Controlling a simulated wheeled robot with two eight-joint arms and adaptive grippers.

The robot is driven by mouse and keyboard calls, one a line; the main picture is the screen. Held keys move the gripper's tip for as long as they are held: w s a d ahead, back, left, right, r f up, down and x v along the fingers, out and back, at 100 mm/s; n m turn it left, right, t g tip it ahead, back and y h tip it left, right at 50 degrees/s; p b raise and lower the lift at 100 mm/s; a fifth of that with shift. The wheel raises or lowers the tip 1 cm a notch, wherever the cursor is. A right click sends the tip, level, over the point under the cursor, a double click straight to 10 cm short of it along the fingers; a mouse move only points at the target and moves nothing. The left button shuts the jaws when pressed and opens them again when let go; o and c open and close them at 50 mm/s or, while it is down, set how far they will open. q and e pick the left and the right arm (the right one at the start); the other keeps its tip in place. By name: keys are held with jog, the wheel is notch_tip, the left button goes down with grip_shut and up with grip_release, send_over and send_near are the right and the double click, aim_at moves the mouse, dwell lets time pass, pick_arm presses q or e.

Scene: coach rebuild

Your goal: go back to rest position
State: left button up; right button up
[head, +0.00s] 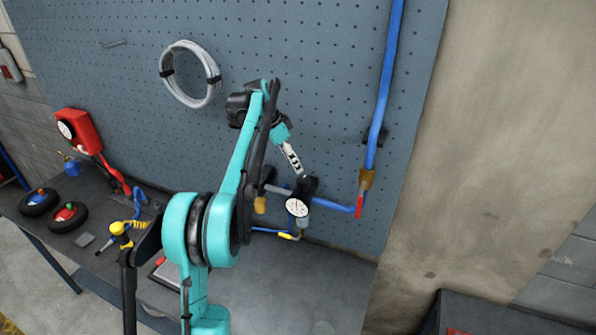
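One teal and black arm of mine comes up from the bottom, left of the middle, bends at the top and reaches down toward the pegboard wall. I take it as my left arm. Its gripper (308,186) is a small dark shape at the pipework, just above a round white pressure gauge (297,207). The fingers are too small and dark to tell whether they are open, shut or touching the pipe. My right gripper is not in view.
A blue pipe (384,85) runs down the pegboard (320,70) to a brass fitting (367,179) with a red handle (360,204). A coiled grey hose (215,85) hangs above. The workbench (270,285) holds wheels (68,217) at left; its front right is clear.

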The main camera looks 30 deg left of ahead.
pick_arm(q)
jog(key=shift+v, duration=0.95)
jog(key=s+d+f+n+t+y+b, duration=0.2)
jog(key=s+d+f+n+b, duration=0.2)
jog(key=s+d+f+b, duration=1.1)
jog(key=s+d+f+n+t+b, duration=0.1)
jog(key=s+f+b, duration=0.5)
jog(key=f, duration=0.6)
jog(key=s+d+f+n+y+b, duration=0.1)
jog(key=s+d+f+n+b, duration=0.2)
jog(key=s+f+b, duration=0.3)
jog(key=s+f, duration=0.5)
jog(key=f, duration=0.1)
jog(key=shift+s+d+f+t+b, duration=0.3)
jog(key=shift+s+d+t, duration=0.05)
jog(key=shift+d+t, duration=0.05)
jog(key=shift+c, duration=0.4)
